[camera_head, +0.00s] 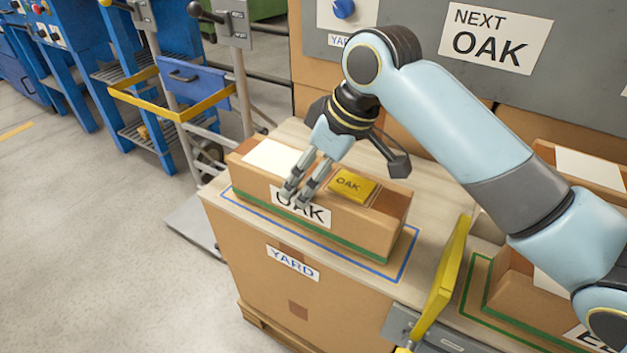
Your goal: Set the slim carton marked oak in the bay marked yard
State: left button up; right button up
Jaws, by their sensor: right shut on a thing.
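The slim brown carton (350,227) has a white OAK label on its front, a green stripe along its base and a yellow OAK block (352,186) on top. It is upright over the bay marked YARD (293,263), within the blue outline (385,272) as far as I can see; I cannot tell if its base fully touches the top. My right gripper (298,192) comes from above and is shut on the carton, with its grey fingers against the front top edge, partly covering the label. The far side of the grip is hidden. My left gripper is not in view.
A grey board behind reads NEXT OAK (495,38). A yellow bar (442,283) stands right of the YARD bay. Beyond it another carton (528,302) stands in a green outline (470,298). A trolley and blue machines stand at left; the floor (95,240) there is clear.

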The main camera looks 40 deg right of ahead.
jog(key=shift+f, duration=0.15)
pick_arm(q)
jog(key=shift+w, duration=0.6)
pick_arm(e)
jog(key=o, duration=1.2)
jog(key=shift+f, duration=0.1)
jog(key=shift+o, duration=1)
jog(key=p+v, duration=0.2)
jog(key=v, duration=0.2)
jog(key=shift+w, duration=0.2)
jog(key=p+v, duration=0.3)
jog(key=v, duration=0.5)
jog(key=shift+s, duration=0.2)
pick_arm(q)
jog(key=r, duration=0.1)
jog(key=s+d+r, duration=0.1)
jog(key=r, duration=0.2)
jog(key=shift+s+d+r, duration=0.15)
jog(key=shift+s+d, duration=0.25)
